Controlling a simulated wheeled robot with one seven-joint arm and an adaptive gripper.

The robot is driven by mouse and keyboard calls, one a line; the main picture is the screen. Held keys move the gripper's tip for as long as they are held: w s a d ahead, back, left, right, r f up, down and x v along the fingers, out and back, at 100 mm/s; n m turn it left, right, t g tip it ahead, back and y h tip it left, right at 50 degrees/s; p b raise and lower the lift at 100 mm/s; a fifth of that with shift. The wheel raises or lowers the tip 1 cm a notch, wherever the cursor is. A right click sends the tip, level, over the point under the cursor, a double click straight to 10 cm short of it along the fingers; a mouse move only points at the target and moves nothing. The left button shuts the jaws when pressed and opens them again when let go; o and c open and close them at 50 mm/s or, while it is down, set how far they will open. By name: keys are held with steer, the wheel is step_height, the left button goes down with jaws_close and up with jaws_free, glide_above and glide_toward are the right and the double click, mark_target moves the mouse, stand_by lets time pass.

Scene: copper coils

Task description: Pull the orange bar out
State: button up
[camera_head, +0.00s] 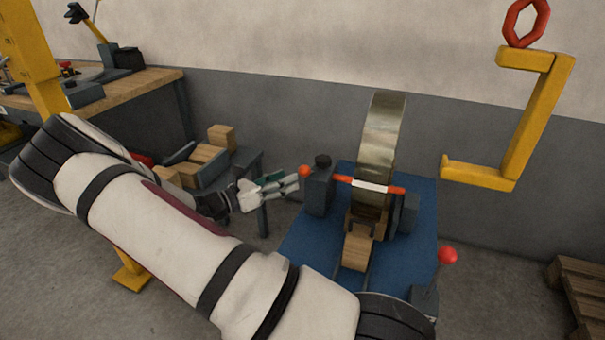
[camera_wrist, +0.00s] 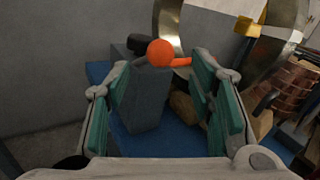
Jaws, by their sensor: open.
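The orange bar (camera_head: 397,190) lies crosswise through a tall metal ring (camera_head: 382,135) on a blue-based stand (camera_head: 415,262). A white section shows on its middle. Its round orange knob (camera_head: 305,171) sticks out on the left, past a dark grey support block (camera_head: 318,190). My gripper (camera_head: 294,184) is just left of the knob, open and empty. In the wrist view the knob (camera_wrist: 160,52) appears between the spread green-padded fingers (camera_wrist: 160,68), beyond a grey block (camera_wrist: 147,98). I cannot tell whether either finger touches it. The ring partly hides the bar.
A yellow hook (camera_head: 535,125) hangs at the upper right. A red-knobbed lever (camera_head: 447,255) stands at the stand's front right. Wooden blocks (camera_head: 205,153) and a workbench (camera_head: 150,82) are on the left. A copper coil (camera_wrist: 298,90) shows at the right of the wrist view.

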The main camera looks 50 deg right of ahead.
mark_target(304, 171)
steer(key=b+x, duration=0.1)
steer(key=x, duration=0.6)
steer(key=shift+d, duration=0.15)
steer(key=shift+c, duration=0.3)
jaws_close()
